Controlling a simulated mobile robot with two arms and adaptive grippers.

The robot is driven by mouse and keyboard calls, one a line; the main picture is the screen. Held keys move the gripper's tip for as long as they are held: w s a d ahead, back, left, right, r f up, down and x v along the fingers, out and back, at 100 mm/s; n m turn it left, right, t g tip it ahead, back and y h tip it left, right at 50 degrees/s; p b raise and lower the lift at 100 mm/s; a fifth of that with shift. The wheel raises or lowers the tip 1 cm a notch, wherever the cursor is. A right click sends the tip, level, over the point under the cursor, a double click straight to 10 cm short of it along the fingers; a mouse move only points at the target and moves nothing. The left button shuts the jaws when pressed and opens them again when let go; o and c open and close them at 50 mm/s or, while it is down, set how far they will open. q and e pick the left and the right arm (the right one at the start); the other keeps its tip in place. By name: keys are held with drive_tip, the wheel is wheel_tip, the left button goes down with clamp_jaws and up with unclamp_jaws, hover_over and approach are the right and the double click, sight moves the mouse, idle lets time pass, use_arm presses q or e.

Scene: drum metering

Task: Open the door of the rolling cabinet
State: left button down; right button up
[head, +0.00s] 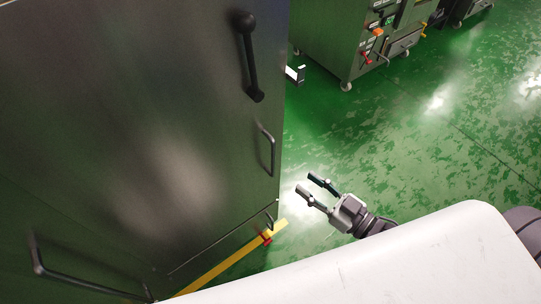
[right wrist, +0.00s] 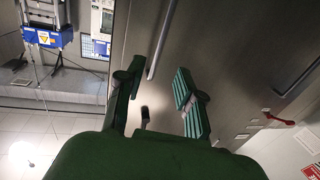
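The cabinet (head: 130,130) is a tall grey metal body filling the left of the head view; its door face also fills much of the right wrist view (right wrist: 225,50). A thick black handle (head: 251,60) is near its top right, with a thinner bar handle (head: 271,150) below. A long bar handle (head: 95,284) is at lower left. My right gripper (head: 306,183) is open and empty, right of the cabinet's edge and apart from it in the head view. In the right wrist view, a bar handle (right wrist: 161,40) lies beyond the open fingers. My left gripper is not in view.
Another grey machine (head: 365,40) with red and orange controls stands at the back on wheels. The green floor (head: 430,130) to the right is clear. A yellow strip (head: 225,266) runs along the cabinet's foot. A blue unit (right wrist: 45,37) shows at upper left in the wrist view.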

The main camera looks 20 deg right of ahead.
sight(273, 158)
drive_tip(key=x, duration=1.2)
drive_tip(key=shift+p, duration=0.3)
clamp_jaws()
drive_tip(key=shift+s, duration=0.1)
